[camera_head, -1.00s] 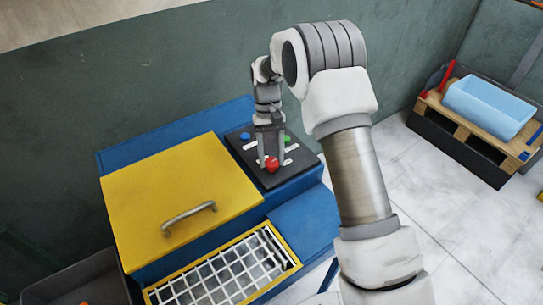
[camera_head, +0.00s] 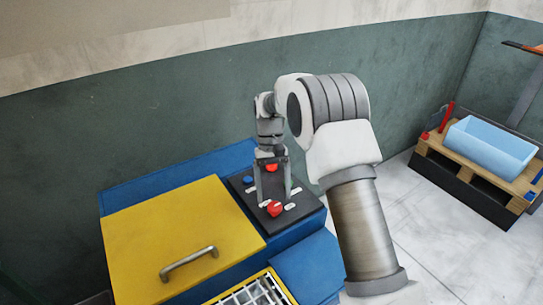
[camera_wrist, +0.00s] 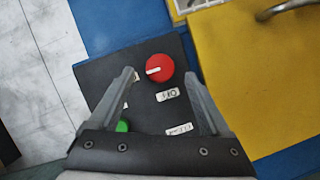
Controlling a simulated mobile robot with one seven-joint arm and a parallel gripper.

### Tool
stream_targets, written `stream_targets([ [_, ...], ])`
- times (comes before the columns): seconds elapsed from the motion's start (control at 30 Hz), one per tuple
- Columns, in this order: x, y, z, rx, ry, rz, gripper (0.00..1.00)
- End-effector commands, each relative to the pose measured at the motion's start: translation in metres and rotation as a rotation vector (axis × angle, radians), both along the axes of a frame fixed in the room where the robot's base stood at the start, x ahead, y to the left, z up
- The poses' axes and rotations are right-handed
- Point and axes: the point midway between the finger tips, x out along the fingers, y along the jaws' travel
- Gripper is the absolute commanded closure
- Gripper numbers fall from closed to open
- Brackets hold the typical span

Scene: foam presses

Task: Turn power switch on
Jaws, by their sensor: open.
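The power switch appears to be the round red knob (camera_wrist: 159,68) with a white pointer mark, on a dark panel (camera_wrist: 90,80). In the wrist view its mark points left, towards a label (camera_wrist: 135,76) partly hidden by a finger. A label reading OFF (camera_wrist: 167,94) lies just below the knob. The knob also shows in the head view (camera_head: 275,209). My gripper (camera_head: 275,200) is open, pointing down over the panel with its fingers spread either side of the knob. I cannot tell whether they touch it.
A green button (camera_wrist: 122,126) shows near the left finger. The head view shows a blue button (camera_head: 248,180) and another red part (camera_head: 270,168) between the fingers. A yellow lid (camera_head: 175,235) with a metal handle (camera_head: 188,263) is left of the panel. A blue bin (camera_head: 490,147) stands far right.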

Motion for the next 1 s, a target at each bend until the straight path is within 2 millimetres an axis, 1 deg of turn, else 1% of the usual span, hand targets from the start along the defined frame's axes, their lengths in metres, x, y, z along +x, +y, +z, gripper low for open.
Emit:
stream_targets([
  [0.03,0.006,0.001,0.011,0.002,-0.006,0.0,0.19],
  [0.1,0.012,0.002,0.027,0.002,-0.006,0.0,0.19],
  [0.3,0.028,0.005,0.065,0.002,-0.005,0.0,0.19],
  [0.6,0.045,0.008,0.109,0.001,-0.004,-0.001,0.19],
  [0.8,0.052,0.01,0.126,0.001,-0.002,-0.001,0.19],
  [1.0,0.054,0.01,0.132,0.001,-0.002,-0.001,0.19],
])
